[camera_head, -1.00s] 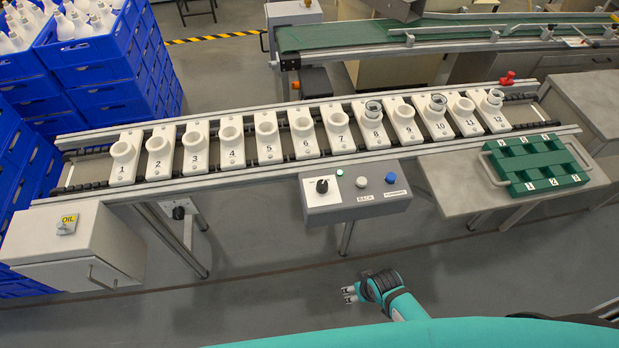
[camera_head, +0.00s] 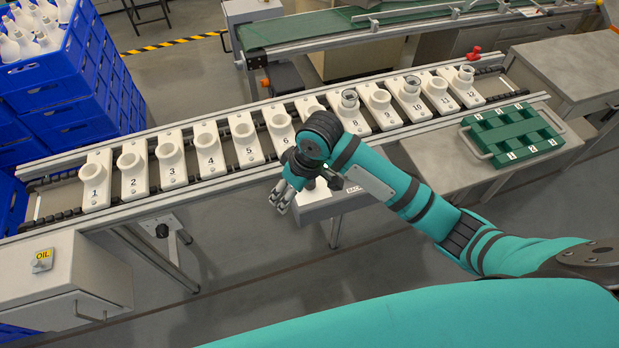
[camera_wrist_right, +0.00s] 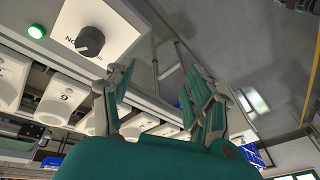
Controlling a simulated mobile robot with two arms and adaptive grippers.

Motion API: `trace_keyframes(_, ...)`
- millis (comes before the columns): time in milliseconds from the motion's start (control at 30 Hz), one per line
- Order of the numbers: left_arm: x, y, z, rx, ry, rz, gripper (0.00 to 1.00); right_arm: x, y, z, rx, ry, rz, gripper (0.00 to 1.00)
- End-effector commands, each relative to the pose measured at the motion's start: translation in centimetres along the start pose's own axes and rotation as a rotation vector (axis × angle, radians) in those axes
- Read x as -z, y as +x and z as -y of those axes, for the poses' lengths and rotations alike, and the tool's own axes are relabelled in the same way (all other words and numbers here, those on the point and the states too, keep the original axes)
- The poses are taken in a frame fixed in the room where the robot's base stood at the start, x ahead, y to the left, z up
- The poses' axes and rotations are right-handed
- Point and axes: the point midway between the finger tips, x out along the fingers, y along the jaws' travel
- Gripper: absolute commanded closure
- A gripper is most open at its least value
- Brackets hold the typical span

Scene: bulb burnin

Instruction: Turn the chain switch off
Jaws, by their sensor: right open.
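The control box (camera_head: 322,207) at the conveyor's front is mostly hidden behind my right arm in the head view. In the right wrist view its black rotary switch (camera_wrist_right: 90,41) sits on the light panel (camera_wrist_right: 118,22), with a lettered label partly readable beside it. A green lamp (camera_wrist_right: 37,31) is near the switch. My right gripper (camera_head: 279,196) is just left of the box, fingers apart and empty. In the right wrist view the open fingers (camera_wrist_right: 160,85) are beside the switch, not touching it. My left gripper is not in view.
The chain conveyor (camera_head: 50,204) carries numbered white holders, several with glass pieces. A second black knob (camera_head: 161,230) is on a bracket under the conveyor. A cabinet with an OIL switch (camera_head: 42,260) stands left. A green tray (camera_head: 512,132) lies on the right table.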

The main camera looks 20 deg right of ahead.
Motion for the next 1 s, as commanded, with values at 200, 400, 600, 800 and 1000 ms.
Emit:
trace_keyframes(200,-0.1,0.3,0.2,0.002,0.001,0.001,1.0,3.2,-6.9,-3.8,-0.088,-0.047,0.137,0.45)
trace_keyframes(400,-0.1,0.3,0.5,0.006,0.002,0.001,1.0,3.9,-11.5,-6.1,-0.144,-0.029,0.224,0.45)
trace_keyframes(600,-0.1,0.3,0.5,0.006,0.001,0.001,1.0,3.7,-12.1,-6.7,-0.156,-0.018,0.25,0.45)
trace_keyframes(800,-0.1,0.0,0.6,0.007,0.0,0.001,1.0,2.9,-9.2,-7.2,-0.155,-0.018,0.252,0.45)
trace_keyframes(1000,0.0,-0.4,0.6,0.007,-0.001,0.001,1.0,1.9,-5.0,-7.8,-0.155,-0.019,0.25,0.45)
